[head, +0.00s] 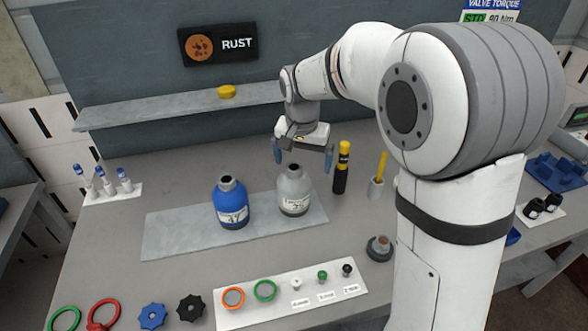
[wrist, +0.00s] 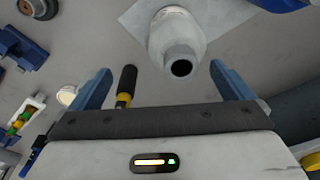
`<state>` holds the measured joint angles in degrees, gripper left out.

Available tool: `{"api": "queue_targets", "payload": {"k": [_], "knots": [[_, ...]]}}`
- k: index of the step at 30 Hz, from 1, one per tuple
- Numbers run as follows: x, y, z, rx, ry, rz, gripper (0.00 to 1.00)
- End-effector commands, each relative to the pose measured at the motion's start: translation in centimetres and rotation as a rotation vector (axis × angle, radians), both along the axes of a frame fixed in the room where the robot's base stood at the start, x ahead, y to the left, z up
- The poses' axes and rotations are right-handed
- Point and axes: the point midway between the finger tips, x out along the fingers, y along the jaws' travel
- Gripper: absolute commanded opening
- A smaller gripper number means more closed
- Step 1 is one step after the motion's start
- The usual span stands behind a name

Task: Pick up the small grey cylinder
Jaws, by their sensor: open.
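The small grey cylinder (head: 295,197) stands upright on a light grey plate (head: 172,235), right of a larger blue cylinder (head: 231,208). It has a narrow neck with a dark open top. In the wrist view the grey cylinder (wrist: 174,34) is beyond the fingers, its dark mouth facing the camera, between the lines of the two fingers. My gripper (head: 303,157) is open and empty, just above and behind the grey cylinder's neck in the head view. Its blue fingers (wrist: 162,80) are spread apart and do not appear to touch it.
A black-and-yellow tool (head: 342,168) stands close to my right finger, with a yellow-handled item in a cup (head: 377,186) beyond it. A shelf (head: 160,108) with a yellow part (head: 227,91) runs behind. A white tray (head: 250,316) of rings and small parts lies in front.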

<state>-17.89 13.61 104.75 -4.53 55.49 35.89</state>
Motion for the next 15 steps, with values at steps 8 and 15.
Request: {"api": "queue_targets", "payload": {"k": [8, 15], "knots": [[2.1, 2.3, -1.3, -0.005, 0.01, -0.034, 1.0], [2.3, 2.2, -3.9, -0.005, 0.01, -0.034, 1.0]]}}
